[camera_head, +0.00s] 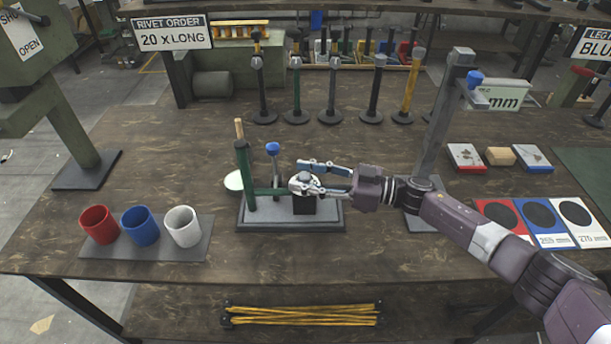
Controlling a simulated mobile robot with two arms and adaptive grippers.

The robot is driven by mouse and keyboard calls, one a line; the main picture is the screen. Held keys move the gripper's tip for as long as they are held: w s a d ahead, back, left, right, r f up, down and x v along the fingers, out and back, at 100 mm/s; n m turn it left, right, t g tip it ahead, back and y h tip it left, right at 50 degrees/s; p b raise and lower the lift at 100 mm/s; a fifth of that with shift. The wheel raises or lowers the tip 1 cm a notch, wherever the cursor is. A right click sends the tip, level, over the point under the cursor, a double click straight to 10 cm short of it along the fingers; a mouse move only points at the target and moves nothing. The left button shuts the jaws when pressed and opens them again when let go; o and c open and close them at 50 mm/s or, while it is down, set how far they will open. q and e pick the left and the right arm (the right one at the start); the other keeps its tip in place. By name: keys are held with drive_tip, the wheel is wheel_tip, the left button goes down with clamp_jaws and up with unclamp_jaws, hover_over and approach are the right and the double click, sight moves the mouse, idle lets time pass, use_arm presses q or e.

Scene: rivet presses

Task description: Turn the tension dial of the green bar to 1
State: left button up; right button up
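A dark green post (245,178) with a wooden tip stands upright at the left of a grey base plate (275,217) on the bench. A dark green horizontal bar (270,191) runs right from it towards a dark block (304,206). A small round grey knob (304,177), seemingly the tension dial, sits above the block. Its marks are too small to read. My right gripper (300,175) reaches in from the right, its fingers apart on the far and near sides of the knob; contact is unclear. The fingers partly hide the bar's right end. My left gripper is out of view.
A blue-topped lever (273,150) stands behind the bar. Red (99,225), blue (140,226) and white (182,227) cups stand at left. Several upright tools stand behind, including a yellow one (411,85). A grey column (440,125) rises at right.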

drive_tip(key=shift+d, duration=0.2)
drive_tip(key=v, duration=1.1)
drive_tip(key=shift+d, duration=0.35)
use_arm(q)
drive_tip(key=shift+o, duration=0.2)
use_arm(e)
drive_tip(key=shift+s, duration=0.1)
